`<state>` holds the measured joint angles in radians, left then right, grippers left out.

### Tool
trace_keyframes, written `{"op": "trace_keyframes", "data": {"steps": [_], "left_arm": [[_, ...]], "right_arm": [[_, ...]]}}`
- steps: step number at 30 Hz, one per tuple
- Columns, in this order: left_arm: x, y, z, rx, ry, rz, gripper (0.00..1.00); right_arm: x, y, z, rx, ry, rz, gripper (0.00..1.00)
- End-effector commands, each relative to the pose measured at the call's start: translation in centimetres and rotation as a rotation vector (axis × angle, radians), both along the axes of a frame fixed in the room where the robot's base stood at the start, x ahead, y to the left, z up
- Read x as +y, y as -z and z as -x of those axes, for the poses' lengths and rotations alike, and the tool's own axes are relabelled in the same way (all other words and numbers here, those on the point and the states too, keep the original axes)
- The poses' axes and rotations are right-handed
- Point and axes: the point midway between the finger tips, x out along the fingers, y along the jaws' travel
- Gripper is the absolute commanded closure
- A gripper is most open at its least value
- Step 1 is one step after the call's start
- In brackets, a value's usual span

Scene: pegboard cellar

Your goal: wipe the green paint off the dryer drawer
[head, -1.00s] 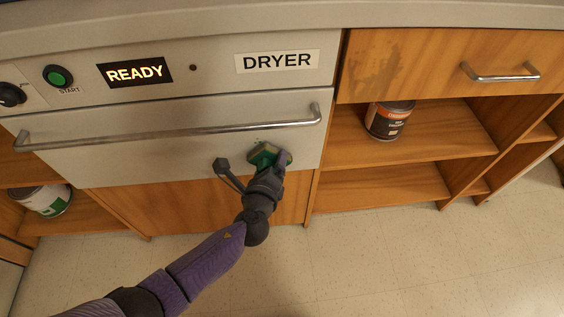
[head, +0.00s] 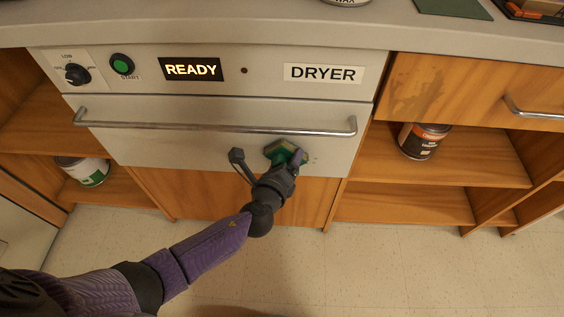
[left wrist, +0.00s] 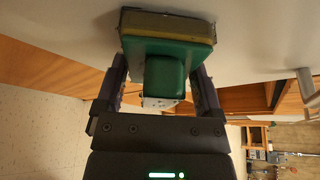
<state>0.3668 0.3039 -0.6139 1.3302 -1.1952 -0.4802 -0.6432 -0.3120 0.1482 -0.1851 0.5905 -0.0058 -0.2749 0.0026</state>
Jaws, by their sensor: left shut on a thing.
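The dryer drawer (head: 200,147) is a pale grey front with a long bar handle (head: 220,129), and it is closed. My left gripper (head: 289,165) is shut on a green block (head: 278,151) near the drawer's lower right. In the left wrist view the block (left wrist: 168,55) has a yellowish pad (left wrist: 170,22) that appears pressed flat against the pale front, with the gripper's fingers on either side of its green grip. A few faint specks (head: 312,159) show just right of the block. I cannot make out green paint apart from the block, which may hide some. My right gripper is not in view.
The dryer panel above has a knob (head: 76,74), a green start button (head: 122,64) and a lit READY sign (head: 192,69). Cans stand on the left shelf (head: 84,170) and right shelf (head: 422,141). A wooden drawer (head: 450,90) is at right. The floor (head: 400,265) is clear.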

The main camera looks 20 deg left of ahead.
Motion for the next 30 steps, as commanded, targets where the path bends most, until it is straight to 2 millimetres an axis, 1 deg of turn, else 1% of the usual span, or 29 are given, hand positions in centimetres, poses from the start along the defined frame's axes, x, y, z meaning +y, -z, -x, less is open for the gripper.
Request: {"op": "trace_keyframes", "data": {"steps": [3,6,11,18,21,26,28,30], "left_arm": [[-1.6,0.1,-0.4,-0.001,0.001,0.003,0.96],[-2.6,0.2,-0.6,0.001,0.0,0.003,0.96],[-3.3,0.1,-0.8,0.0,0.001,0.001,0.96],[-5.9,0.3,-1.7,0.001,0.001,0.003,0.96],[-6.7,0.3,-2.0,0.001,0.001,0.002,0.96],[-7.0,0.1,-1.8,0.001,0.0,0.001,0.96],[-6.6,0.0,-1.8,0.0,0.0,-0.001,0.96],[-5.7,-0.1,-1.6,-0.001,0.0,-0.001,0.96]], "right_arm": [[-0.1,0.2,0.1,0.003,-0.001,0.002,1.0],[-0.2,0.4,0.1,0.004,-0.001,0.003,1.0],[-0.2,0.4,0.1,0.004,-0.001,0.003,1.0],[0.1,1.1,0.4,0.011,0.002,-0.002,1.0],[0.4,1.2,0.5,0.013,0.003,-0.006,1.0],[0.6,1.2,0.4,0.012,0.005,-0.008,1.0],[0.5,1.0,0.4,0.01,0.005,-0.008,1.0],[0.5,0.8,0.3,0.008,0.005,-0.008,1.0]]}}
